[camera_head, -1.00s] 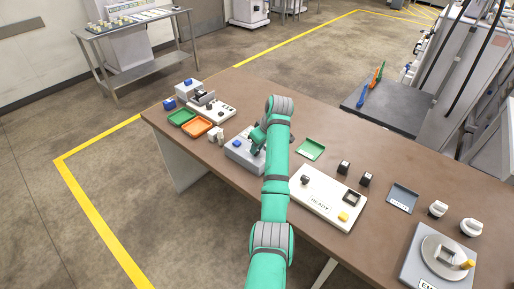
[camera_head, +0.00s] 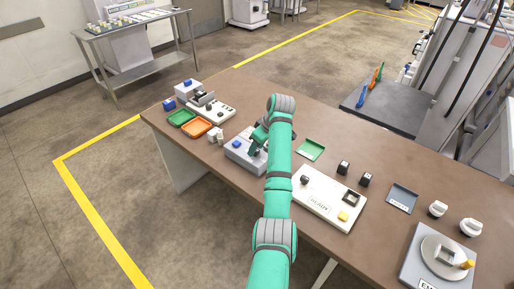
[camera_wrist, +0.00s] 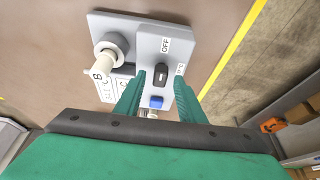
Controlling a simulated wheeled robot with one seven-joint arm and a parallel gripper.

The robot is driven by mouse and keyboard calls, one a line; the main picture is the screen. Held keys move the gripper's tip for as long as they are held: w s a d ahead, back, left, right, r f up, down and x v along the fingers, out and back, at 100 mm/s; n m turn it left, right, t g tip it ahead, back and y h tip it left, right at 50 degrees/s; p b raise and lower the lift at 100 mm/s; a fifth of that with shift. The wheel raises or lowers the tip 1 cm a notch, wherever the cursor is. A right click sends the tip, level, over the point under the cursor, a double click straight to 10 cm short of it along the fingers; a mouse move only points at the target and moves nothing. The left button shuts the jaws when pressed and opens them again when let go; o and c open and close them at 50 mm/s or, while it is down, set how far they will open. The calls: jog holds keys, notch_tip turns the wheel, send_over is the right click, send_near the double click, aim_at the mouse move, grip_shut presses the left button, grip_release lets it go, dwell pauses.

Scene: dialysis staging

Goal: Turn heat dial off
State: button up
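The heat dial (camera_wrist: 161,76) is a small black knob on a light grey panel (camera_wrist: 150,40) in the wrist view. An OFF label (camera_wrist: 165,45) is printed above it, and a second small label (camera_wrist: 180,69) lies to its right. I cannot tell for sure which label the knob points at. My gripper (camera_wrist: 160,78) is open, with one green finger on each side of the dial in the picture. Contact cannot be made out. In the head view my gripper (camera_head: 259,140) is over the grey box (camera_head: 240,158) and hides its dial.
A blue button (camera_wrist: 156,102) sits below the dial. A round post with a white cylinder (camera_wrist: 105,64) stands to the left. On the table (camera_head: 330,130) are an orange tray (camera_head: 196,128), a green tray (camera_head: 311,150) and a white READY panel (camera_head: 325,195).

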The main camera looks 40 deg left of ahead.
jog(key=v, duration=1)
jog(key=shift+r, duration=0.35)
jog(key=shift+d, duration=0.15)
